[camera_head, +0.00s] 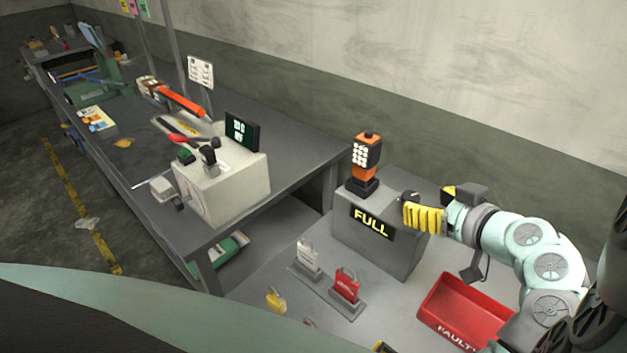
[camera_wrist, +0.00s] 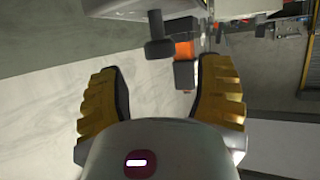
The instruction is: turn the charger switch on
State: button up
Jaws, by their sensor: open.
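The charger (camera_head: 375,240) is a grey box with a lit FULL sign, on the light floor right of the bench. An orange handset (camera_head: 367,152) stands in a dark holder on top. My gripper (camera_head: 412,215), with yellow ribbed fingers, is at the charger's upper right edge. In the wrist view my gripper (camera_wrist: 162,75) is open and empty. A dark knob on a short stem (camera_wrist: 159,48), likely the switch, stands out from a pale box, ahead of the gap between the fingers. No contact with it shows. In the head view my fingers hide much of this spot, and the switch setting cannot be told.
A red bin (camera_head: 465,312) stands below my arm. Red and white padlocks (camera_head: 346,285) stand on small stands in front of the charger. The workbench (camera_head: 300,150) at left carries a pale box with levers, a dark display and tools. The wall is behind.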

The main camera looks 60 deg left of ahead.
aim_at(413, 198)
jog(key=p+x, duration=0.1)
jog(key=x, duration=0.3)
jog(key=shift+s+a+r, duration=0.1)
jog(key=shift+r, duration=0.05)
jog(key=shift+a+f+p, duration=0.3)
jog(key=shift+a, duration=0.1)
jog(key=shift+o, duration=0.4)
